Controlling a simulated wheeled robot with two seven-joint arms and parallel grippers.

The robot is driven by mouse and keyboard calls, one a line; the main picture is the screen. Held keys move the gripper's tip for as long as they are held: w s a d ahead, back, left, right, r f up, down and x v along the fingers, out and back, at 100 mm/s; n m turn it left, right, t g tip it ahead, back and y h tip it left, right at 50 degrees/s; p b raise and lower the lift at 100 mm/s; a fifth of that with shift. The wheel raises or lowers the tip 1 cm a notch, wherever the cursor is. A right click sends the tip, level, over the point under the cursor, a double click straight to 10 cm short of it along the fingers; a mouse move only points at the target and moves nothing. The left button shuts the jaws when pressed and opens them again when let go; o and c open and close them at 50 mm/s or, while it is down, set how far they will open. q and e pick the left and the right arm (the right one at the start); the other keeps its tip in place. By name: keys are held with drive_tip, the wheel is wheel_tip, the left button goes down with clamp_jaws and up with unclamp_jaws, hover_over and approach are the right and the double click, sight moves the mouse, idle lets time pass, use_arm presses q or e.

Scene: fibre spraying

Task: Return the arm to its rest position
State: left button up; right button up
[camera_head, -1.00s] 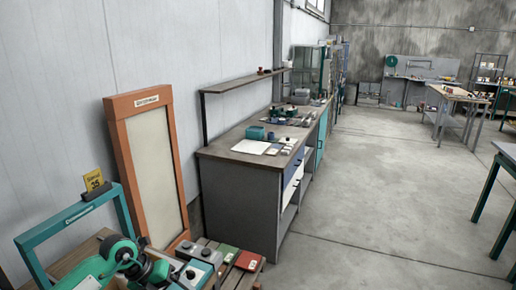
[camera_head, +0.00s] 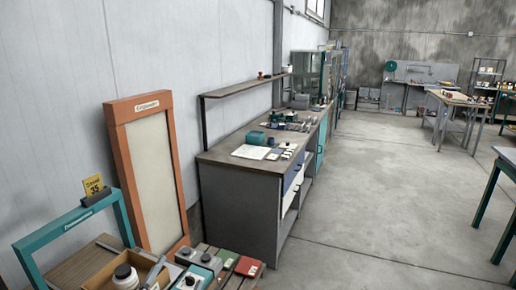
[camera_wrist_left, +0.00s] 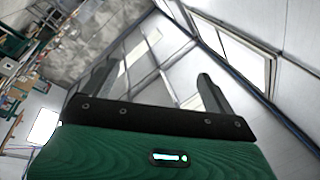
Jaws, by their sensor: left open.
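My left gripper (camera_wrist_left: 156,72) shows in the left wrist view with its two dark fingers wide apart and nothing between them. The green wrist housing (camera_wrist_left: 160,158) fills the bottom of that view. Behind the fingers are the ceiling, bright windows and walls, with the room tilted on its side. No part of my left arm shows in the head view now. My right gripper is in neither view.
A wooden bench (camera_head: 82,268) at lower left holds a jar (camera_head: 125,277), small grey boxes and red and green pieces. A teal frame (camera_head: 75,216) and an orange frame (camera_head: 113,170) stand by the wall. A long workbench (camera_head: 215,156) stands beyond.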

use_arm(q)
drive_tip(key=s+a+f+n+g+y, duration=0.6)
drive_tip(key=s+f+n+g, duration=0.15)
drive_tip(key=f, duration=0.45)
drive_tip(key=s+d+f+n+g+h, duration=0.1)
drive_tip(key=s+f+g, duration=0.4)
drive_tip(key=s, duration=0.5)
drive_tip(key=s+d+f+n+g+h, duration=0.1)
drive_tip(key=s+f+g, duration=0.3)
drive_tip(key=s, duration=0.6)
wheel_tip(320, 180, down, 32)
drive_tip(key=g, duration=0.1)
drive_tip(key=s+a+f, duration=0.2)
drive_tip(key=s+f, duration=0.7)
drive_tip(key=s+a+f+g, duration=0.1)
drive_tip(key=s+f, duration=0.9)
drive_tip(key=shift+a+y, duration=0.3)
drive_tip(key=shift+a, duration=0.1)
